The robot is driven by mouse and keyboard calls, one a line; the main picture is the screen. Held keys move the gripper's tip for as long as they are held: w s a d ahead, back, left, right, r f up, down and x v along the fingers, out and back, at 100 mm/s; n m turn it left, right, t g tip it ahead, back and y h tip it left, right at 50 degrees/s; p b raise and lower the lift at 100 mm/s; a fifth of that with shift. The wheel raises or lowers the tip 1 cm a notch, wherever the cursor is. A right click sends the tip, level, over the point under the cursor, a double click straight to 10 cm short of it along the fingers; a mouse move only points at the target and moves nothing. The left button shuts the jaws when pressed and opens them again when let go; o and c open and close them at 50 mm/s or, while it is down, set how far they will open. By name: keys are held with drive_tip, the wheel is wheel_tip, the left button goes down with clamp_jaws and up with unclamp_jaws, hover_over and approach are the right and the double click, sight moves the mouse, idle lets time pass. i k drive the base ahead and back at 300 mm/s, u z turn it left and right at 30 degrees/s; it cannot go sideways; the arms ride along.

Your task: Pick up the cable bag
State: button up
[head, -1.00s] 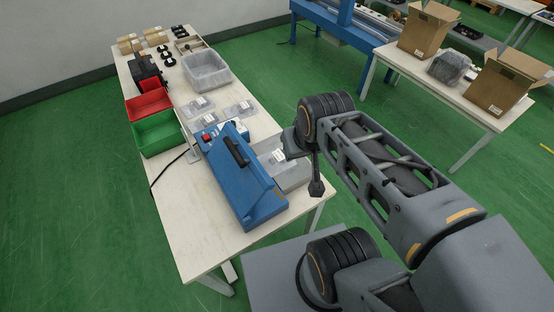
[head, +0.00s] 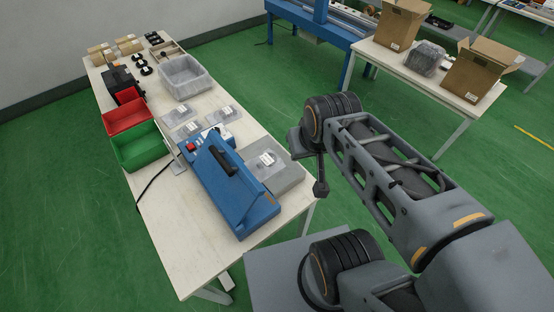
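Several flat, clear bags with white labels lie on the white table behind the blue machine; one bag (head: 225,115) is nearest the right edge and another bag (head: 178,117) is to its left. I cannot tell which one is the cable bag. My gripper (head: 321,188) hangs at the end of my arm, to the right of the table's edge and apart from the bags. It shows small and dark, so its fingers cannot be made out. I see nothing held in it.
A red bin (head: 125,116), a green bin (head: 138,147) and a grey tub (head: 185,79) stand beyond. A table with cardboard boxes (head: 480,69) is at the right. Green floor is clear between.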

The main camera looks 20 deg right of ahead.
sight(264, 165)
drive_tip(key=z, duration=2.45)
drive_tip(key=i, duration=2.45)
drive_tip(key=z, duration=2.5)
drive_tip(key=k, duration=2.95)
drive_tip(key=z, duration=1.7)
